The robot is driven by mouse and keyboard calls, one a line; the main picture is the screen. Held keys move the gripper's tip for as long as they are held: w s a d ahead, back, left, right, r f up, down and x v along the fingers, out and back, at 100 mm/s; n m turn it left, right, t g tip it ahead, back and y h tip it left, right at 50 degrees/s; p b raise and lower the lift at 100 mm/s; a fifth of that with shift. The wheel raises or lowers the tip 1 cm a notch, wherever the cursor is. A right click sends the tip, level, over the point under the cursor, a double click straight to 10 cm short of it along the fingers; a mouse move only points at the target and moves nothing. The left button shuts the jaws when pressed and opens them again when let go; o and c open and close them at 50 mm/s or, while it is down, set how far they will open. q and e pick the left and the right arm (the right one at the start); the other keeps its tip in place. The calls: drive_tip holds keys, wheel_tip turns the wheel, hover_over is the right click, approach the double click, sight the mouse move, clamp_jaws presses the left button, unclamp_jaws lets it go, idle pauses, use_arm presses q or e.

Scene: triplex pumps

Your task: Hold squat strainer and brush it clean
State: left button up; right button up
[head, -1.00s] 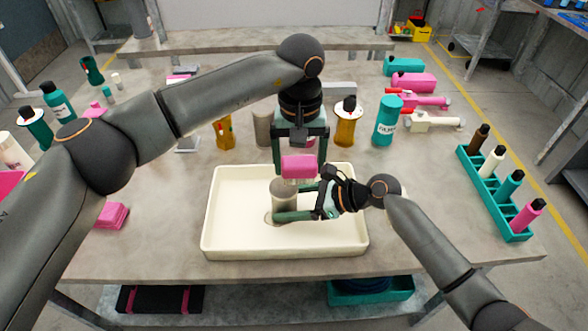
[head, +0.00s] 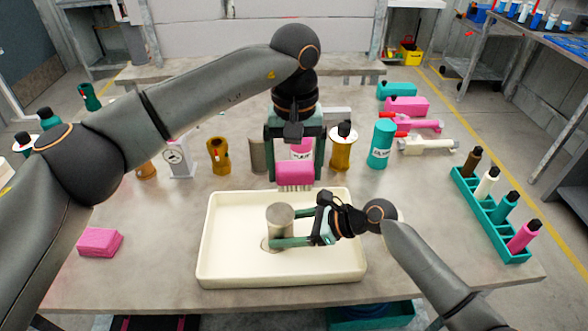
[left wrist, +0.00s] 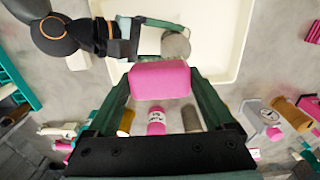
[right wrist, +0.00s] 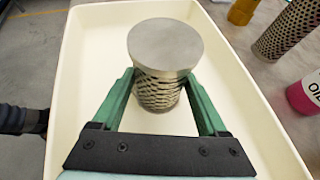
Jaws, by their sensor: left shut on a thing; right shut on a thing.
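A squat strainer (head: 280,214), a metal cylinder with a flat grey top and perforated mesh side, stands upright in the cream tray (head: 215,278). My right gripper (head: 287,228) is shut around its side; the right wrist view shows the strainer (right wrist: 165,50) between both fingers. A pink brush (head: 294,173) with pale bristles pointing down is held in my left gripper (head: 295,178), above the tray's back rim, behind and apart from the strainer. In the left wrist view the brush (left wrist: 160,80) fills the gap between the fingers; its bristles are hidden there.
Behind the tray stand a taller mesh strainer (right wrist: 290,28), a pink bottle (head: 302,149), an amber bottle (head: 342,150) and a teal canister (head: 381,145). A teal rack (head: 485,215) with several bottles is at right. A pink sponge (head: 99,242) lies left. The tray around the strainer is clear.

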drive_tip(key=o, duration=0.9)
drive_tip(key=v, duration=1.2)
drive_tip(key=shift+s+f, duration=0.1)
